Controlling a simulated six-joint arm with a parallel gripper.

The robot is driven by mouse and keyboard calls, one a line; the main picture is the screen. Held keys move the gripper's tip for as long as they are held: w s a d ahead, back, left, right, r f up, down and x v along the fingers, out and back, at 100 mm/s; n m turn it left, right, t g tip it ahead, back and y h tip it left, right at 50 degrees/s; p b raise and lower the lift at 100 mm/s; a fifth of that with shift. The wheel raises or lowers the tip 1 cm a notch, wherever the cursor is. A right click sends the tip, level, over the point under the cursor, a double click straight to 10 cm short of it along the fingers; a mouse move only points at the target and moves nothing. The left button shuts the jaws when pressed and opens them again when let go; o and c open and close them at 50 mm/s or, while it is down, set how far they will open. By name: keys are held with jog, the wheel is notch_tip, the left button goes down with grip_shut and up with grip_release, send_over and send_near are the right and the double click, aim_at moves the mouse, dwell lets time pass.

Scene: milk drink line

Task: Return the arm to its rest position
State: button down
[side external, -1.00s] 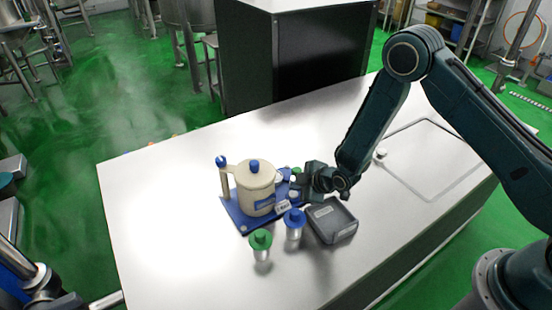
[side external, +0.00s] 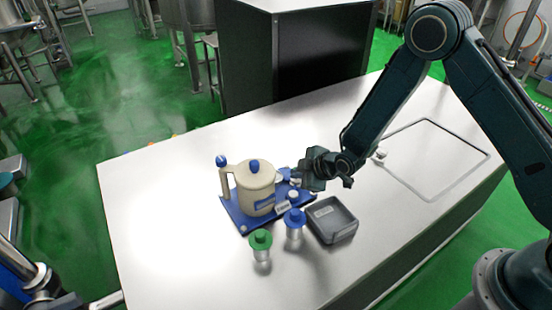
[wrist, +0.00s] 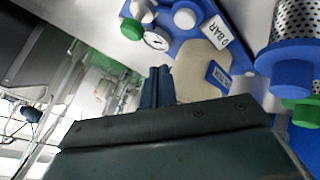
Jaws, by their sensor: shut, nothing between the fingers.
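My gripper (side external: 299,176) is shut and empty. In the side view it hangs above the right edge of the blue base plate, between the cream vessel and the grey tray; its exact height is hard to tell. In the wrist view its closed dark fingers (wrist: 157,86) point toward the cream vessel (wrist: 200,72) and the blue plate. My arm reaches in from the right, bent at a high elbow. The fingertips are small and partly hard to make out in the side view.
The cream vessel (side external: 255,188) with blue knob stands on the blue plate (side external: 240,220). A green-capped cylinder (side external: 261,241), a blue-capped cylinder (side external: 295,222) and a grey tray (side external: 332,220) stand in front. A gauge (wrist: 156,40) shows in the wrist view. The worktop's left (side external: 160,220) is clear.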

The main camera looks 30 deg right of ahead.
dwell(0.5)
jog(key=s+d+r+m+g, duration=0.15)
jog(key=s+r, duration=0.25)
jog(key=r, duration=0.4)
jog(key=s+d+r+m+h, duration=0.1)
jog(key=s+d+r+m, duration=0.15)
jog(key=r, duration=0.55)
jog(key=s+d+r+m, duration=0.25)
jog(key=s+r, duration=0.25)
jog(key=r, duration=0.3)
jog(key=s+d+r+m, duration=0.1)
jog(key=s+r, duration=0.1)
jog(key=s, duration=0.5)
jog(key=s+d+r+m+g, duration=0.1)
jog(key=s+r+m, duration=0.1)
jog(key=s, duration=0.6)
jog(key=s+d+r+m+g+h, duration=0.1)
jog(key=s+d+r+m, duration=0.1)
jog(key=s, duration=0.6)
jog(key=shift+s+r, duration=0.2)
jog(key=shift+r, duration=0.65)
jog(key=c, duration=2.1)
grip_release()
